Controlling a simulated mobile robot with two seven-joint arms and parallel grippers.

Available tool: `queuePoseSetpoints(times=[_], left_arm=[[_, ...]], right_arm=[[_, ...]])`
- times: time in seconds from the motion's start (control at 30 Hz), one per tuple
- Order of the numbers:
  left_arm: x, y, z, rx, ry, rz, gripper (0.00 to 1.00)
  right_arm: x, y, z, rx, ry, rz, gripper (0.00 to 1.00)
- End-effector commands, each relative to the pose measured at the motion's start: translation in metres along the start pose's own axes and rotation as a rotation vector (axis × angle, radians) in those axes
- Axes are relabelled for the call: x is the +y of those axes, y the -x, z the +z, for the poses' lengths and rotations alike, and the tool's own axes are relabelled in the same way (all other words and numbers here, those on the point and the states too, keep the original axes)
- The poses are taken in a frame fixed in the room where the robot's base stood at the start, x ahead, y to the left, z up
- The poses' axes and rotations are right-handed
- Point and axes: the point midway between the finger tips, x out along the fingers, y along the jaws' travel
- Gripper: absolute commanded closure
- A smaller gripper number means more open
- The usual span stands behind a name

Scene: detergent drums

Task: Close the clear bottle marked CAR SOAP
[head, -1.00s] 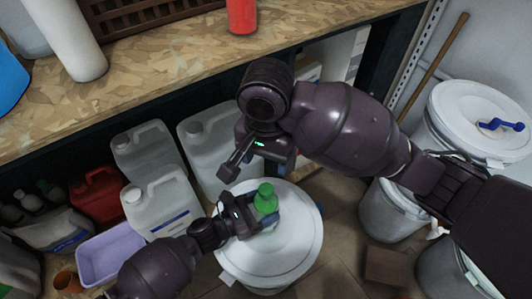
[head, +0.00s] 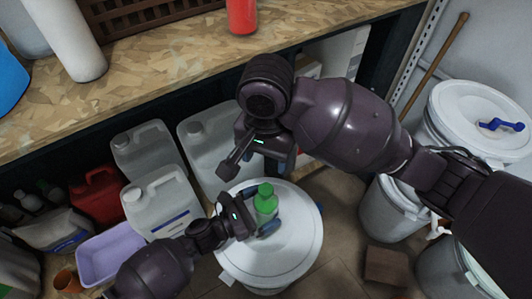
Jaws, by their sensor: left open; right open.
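A small bottle with a green top (head: 265,203) stands upright on the white lid of a drum (head: 292,236) in the head view. Its label cannot be read, and part of its body is hidden by my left gripper. My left gripper (head: 257,217) is open at the bottle's lower part, with a blue-padded finger on its near right side. My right gripper (head: 258,166) is open and empty above and behind the bottle, its fingers pointing down.
Translucent jugs (head: 160,203), a red can (head: 97,195) and a lilac tub (head: 110,254) stand left of the drum. The workbench (head: 170,55) edge runs behind. More white drums (head: 482,118) stand at the right.

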Motion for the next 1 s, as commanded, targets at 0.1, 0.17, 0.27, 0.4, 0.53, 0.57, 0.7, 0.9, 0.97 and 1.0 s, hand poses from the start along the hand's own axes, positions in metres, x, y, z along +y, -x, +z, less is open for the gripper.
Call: queuePoseSetpoints(times=[0.1,0.17,0.27,0.4,0.53,0.57,0.7,0.9,0.97,1.0], left_arm=[[0.001,0.016,0.000,0.002,-0.001,0.002,0.01],[0.000,0.026,0.000,0.003,0.000,0.002,0.01],[0.001,0.045,0.000,0.003,-0.002,0.003,0.01],[0.000,0.070,0.000,0.001,0.001,0.002,0.01],[0.000,0.088,0.000,0.002,-0.001,0.001,0.01],[0.000,0.091,0.000,0.002,-0.001,0.001,0.01],[0.000,0.101,0.000,0.001,-0.001,0.001,0.01],[0.000,0.104,0.000,0.000,-0.001,0.000,0.01],[0.000,0.104,0.000,0.000,0.000,0.000,0.01],[0.000,0.104,0.000,0.000,0.000,0.000,0.01]], right_arm=[[0.000,0.004,0.000,0.005,0.000,-0.002,0.36],[0.000,0.005,0.000,0.007,0.000,-0.003,0.36],[0.000,0.008,0.000,0.010,0.000,-0.004,0.36],[0.000,0.010,-0.001,0.014,0.000,-0.006,0.36],[0.000,0.011,-0.001,0.015,0.000,-0.006,0.36],[0.000,0.011,-0.001,0.015,0.000,-0.006,0.36],[0.000,0.012,-0.001,0.016,0.000,-0.007,0.36],[0.000,0.012,-0.001,0.016,0.000,-0.007,0.36],[0.000,0.012,-0.001,0.016,0.000,-0.007,0.36],[0.000,0.012,-0.001,0.016,0.000,-0.007,0.36]])
